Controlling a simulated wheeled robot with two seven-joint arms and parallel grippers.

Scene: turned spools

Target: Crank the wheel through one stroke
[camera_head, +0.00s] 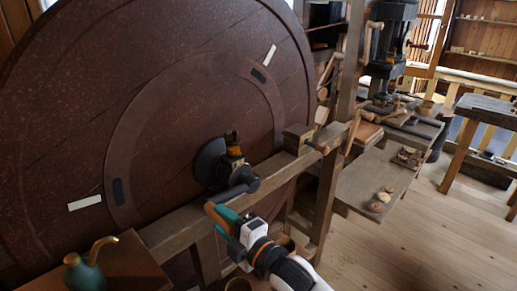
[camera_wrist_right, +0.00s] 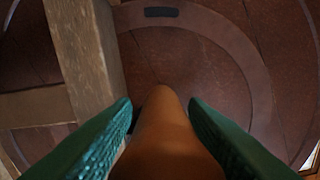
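The big red-brown wheel (camera_head: 150,60) fills the left of the head view. Its hub (camera_head: 208,165) and dark metal crank arm (camera_head: 238,190) sit behind a wooden beam. The wooden crank handle (camera_head: 214,217) is at the crank's lower end. My right gripper (camera_head: 228,222) is at this handle, coming from the lower right. In the right wrist view the handle (camera_wrist_right: 165,140) runs between the two teal fingers of the gripper (camera_wrist_right: 160,115), which lie close along both its sides. The wheel (camera_wrist_right: 215,60) is behind. My left gripper is not in view.
A timber frame beam (camera_head: 185,225) and post (camera_head: 326,195) stand in front of the wheel, close to my right gripper. A green oil can (camera_head: 85,272) stands at lower left. A low bench (camera_head: 365,190) holds several turned pieces. Open wooden floor (camera_head: 440,235) lies to the right.

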